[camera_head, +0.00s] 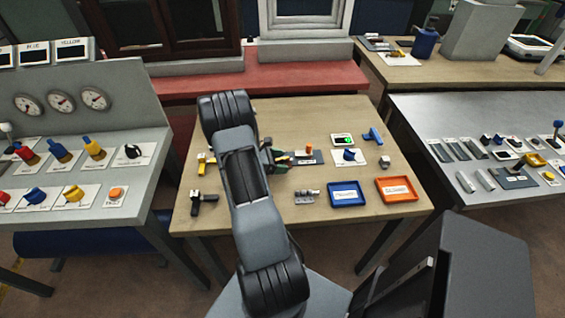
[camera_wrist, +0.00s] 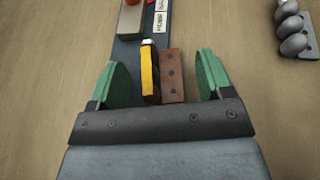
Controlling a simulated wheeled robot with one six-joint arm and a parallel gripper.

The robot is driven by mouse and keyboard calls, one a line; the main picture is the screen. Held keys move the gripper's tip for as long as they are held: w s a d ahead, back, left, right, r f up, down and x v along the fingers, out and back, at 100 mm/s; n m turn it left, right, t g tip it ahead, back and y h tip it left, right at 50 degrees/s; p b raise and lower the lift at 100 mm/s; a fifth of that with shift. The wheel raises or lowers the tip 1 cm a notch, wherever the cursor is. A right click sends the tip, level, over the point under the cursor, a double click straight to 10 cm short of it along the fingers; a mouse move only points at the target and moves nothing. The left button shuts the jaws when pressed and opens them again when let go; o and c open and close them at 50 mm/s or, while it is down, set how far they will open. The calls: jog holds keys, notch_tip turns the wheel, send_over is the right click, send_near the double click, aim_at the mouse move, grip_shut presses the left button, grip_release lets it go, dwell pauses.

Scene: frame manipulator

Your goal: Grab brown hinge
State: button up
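The brown hinge (camera_wrist: 172,76) is a flat reddish-brown plate with several dark holes, seen in the wrist view between my fingers. A yellow and black piece (camera_wrist: 149,72) with a light metal tip stands right against its left side. My gripper (camera_wrist: 163,70) is open, with one green finger to the left of the yellow piece and the other to the right of the hinge. There is a gap between the hinge and the right finger. The hinge's near end is close to the gripper body. In the head view my gripper (camera_head: 270,156) is over the wooden table, and the hinge is hard to make out there.
A dark strip (camera_wrist: 126,50) with a label, a grey block (camera_wrist: 131,19) and an orange part lies ahead. A ribbed metal part (camera_wrist: 293,38) is at right. On the wooden table (camera_head: 265,118) are a blue tray (camera_head: 331,203), an orange tray (camera_head: 381,198) and a black handle (camera_head: 203,202).

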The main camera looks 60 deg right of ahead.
jog(key=c, duration=1)
jog(key=shift+r, duration=0.1)
jog(key=shift+c, duration=0.2)
